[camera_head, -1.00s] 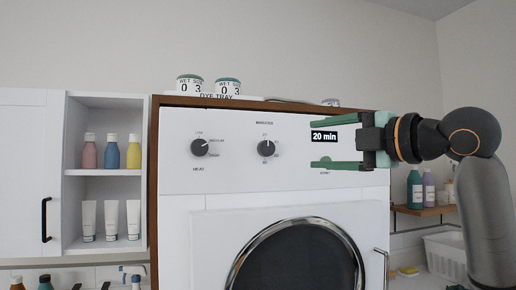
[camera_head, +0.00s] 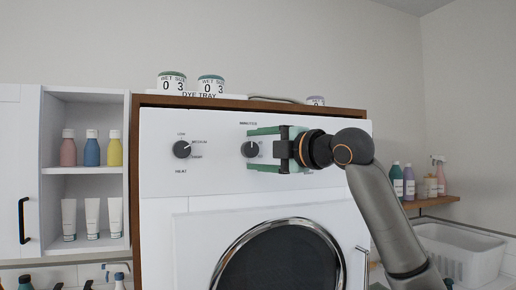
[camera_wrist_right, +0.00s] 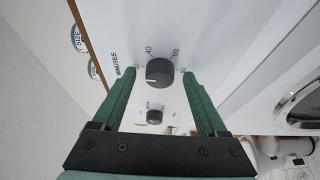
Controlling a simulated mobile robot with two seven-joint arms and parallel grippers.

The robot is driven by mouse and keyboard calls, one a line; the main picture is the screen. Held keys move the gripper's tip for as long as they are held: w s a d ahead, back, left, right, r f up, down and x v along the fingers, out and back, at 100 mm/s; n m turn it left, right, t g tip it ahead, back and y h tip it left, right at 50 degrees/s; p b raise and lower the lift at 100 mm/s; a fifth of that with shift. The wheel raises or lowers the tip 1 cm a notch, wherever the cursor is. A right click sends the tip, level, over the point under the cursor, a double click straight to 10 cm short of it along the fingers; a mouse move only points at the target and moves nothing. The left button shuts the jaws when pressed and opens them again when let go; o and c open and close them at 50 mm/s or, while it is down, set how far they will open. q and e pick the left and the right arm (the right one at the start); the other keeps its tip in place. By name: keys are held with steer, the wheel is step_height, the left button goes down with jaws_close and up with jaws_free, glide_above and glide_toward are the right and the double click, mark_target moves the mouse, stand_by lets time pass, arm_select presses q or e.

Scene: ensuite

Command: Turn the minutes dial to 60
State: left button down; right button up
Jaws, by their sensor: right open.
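The minutes dial (camera_head: 250,149) is a dark round knob on the white front panel. It also shows in the right wrist view (camera_wrist_right: 159,72), with the marks 40 and 60 above it there. Its white pointer line is turned toward the picture's left in that view, away from both marks. My right gripper (camera_head: 249,149) has green fingers and reaches in from the right at the dial. In the wrist view its open fingertips (camera_wrist_right: 161,74) are on either side of the dial, with small gaps; I see no clear contact. My left gripper is not in view.
The heat dial (camera_head: 182,149) is on the same panel, left of the minutes dial. The round door (camera_head: 281,262) is below. A shelf of bottles (camera_head: 85,170) is at left, and a white basket (camera_head: 462,250) at right.

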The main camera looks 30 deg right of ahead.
steer(key=shift+c, duration=0.3)
jaws_close()
stand_by(0.3)
